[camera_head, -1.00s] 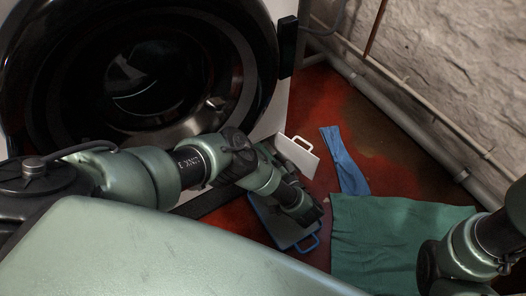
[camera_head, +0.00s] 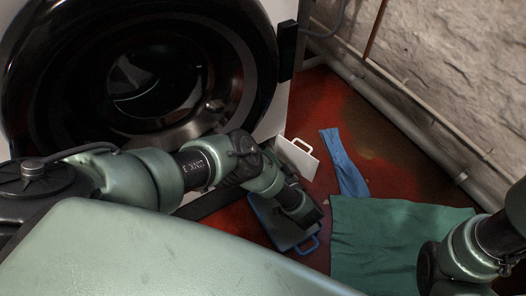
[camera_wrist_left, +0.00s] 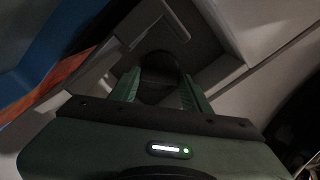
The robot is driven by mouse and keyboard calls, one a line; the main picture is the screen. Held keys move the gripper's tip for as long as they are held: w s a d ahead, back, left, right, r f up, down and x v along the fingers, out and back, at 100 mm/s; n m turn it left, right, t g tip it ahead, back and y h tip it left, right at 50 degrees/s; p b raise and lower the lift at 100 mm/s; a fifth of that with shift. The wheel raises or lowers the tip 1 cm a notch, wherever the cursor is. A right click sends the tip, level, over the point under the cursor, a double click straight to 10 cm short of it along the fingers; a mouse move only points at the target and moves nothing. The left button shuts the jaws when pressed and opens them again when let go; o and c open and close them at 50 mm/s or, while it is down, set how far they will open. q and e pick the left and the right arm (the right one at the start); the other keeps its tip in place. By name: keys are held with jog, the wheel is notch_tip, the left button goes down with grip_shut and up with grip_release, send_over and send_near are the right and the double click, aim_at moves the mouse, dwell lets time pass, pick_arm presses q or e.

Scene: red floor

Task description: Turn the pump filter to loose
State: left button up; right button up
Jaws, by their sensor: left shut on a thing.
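The washing machine (camera_head: 291,93) stands at the left with its round dark door. My left arm reaches down beside its lower front corner. My left gripper (camera_wrist_left: 160,88) has its two green fingers on either side of a dark round pump filter (camera_wrist_left: 160,72) and is shut on it. The filter sits in a grey recess in the machine's front. In the head view my arm hides the filter and the fingertips. My right arm shows at the bottom right; its gripper is out of view.
A white flap (camera_head: 297,157) with a handle leans by the machine. A blue tray (camera_head: 268,222) with a handle lies below my left wrist. A blue cloth (camera_head: 345,165) and a green cloth (camera_head: 385,235) lie on the red floor. A pipe (camera_head: 405,128) runs along the stone wall.

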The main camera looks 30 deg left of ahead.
pick_arm(q)
jog(key=n, duration=0.4)
jog(key=shift+n, duration=2.2)
jog(key=shift+f, duration=0.1)
jog(key=shift+s, duration=0.1)
jog(key=o, duration=1.1)
jog(key=p+v, duration=0.1)
jog(key=v, duration=0.6)
jog(key=shift+s+d+p, duration=0.2)
jog(key=shift+d+p, duration=0.1)
jog(key=shift+d, duration=0.05)
